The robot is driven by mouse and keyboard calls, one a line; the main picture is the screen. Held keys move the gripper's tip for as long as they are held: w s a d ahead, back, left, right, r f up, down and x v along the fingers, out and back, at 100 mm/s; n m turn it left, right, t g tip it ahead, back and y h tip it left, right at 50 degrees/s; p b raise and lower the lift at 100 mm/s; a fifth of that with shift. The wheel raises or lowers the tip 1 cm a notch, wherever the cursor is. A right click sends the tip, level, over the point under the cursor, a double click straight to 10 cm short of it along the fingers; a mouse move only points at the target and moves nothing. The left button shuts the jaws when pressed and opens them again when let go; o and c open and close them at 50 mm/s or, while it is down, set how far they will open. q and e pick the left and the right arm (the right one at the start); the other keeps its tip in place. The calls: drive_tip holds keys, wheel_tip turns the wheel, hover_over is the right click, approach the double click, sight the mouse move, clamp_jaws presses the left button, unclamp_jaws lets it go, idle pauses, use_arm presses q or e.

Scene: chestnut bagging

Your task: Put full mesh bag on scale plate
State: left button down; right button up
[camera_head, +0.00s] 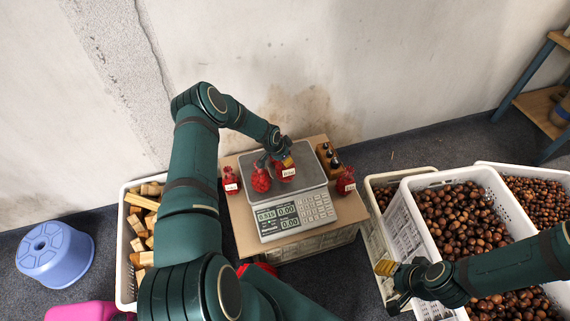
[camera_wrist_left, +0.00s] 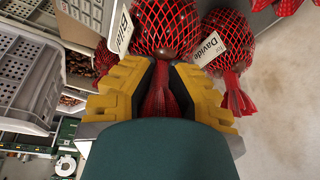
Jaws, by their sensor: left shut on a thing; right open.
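My left gripper (camera_head: 285,160) reaches over the scale from the left and is shut on the gathered neck of a red mesh bag. This held bag (camera_wrist_left: 165,25) looks full and round in the left wrist view, its neck between the yellow finger pads (camera_wrist_left: 160,90). In the head view it is at the scale plate (camera_head: 311,164); whether it rests there I cannot tell. Another red bag (camera_head: 261,181) is on the plate just left of it. A bag tagged "for Davide" (camera_wrist_left: 229,40) is close by in the wrist view. My right gripper (camera_head: 391,284) is open by the crates.
Labelled red bags stand on the table left (camera_head: 231,182) and right (camera_head: 346,183) of the scale. A wooden block with dark pieces (camera_head: 328,158) is behind right. A chestnut crate (camera_head: 405,238) stands right, a wood crate (camera_head: 124,265) left, and a blue stool (camera_head: 52,252) far left.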

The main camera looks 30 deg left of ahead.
use_arm(q)
drive_tip(key=shift+f, duration=1.3)
drive_tip(key=c, duration=1.1)
unclamp_jaws()
drive_tip(key=p+v, duration=0.3)
drive_tip(key=v, duration=0.9)
drive_tip(key=s+d+r+n+h, duration=0.1)
drive_tip(key=s+d+h, duration=0.15)
drive_tip(key=d, duration=1.05)
drive_tip(key=s+d+r+n+g, duration=0.1)
drive_tip(key=s+d+r+n, duration=0.1)
drive_tip(key=s+d, duration=0.6)
drive_tip(key=s+d+r+n+g, duration=0.1)
drive_tip(key=s+d+r+n, duration=0.2)
drive_tip(key=s+d, duration=0.5)
drive_tip(key=s, duration=0.4)
drive_tip(key=shift+d+n, duration=0.25)
drive_tip(key=shift+n, duration=0.05)
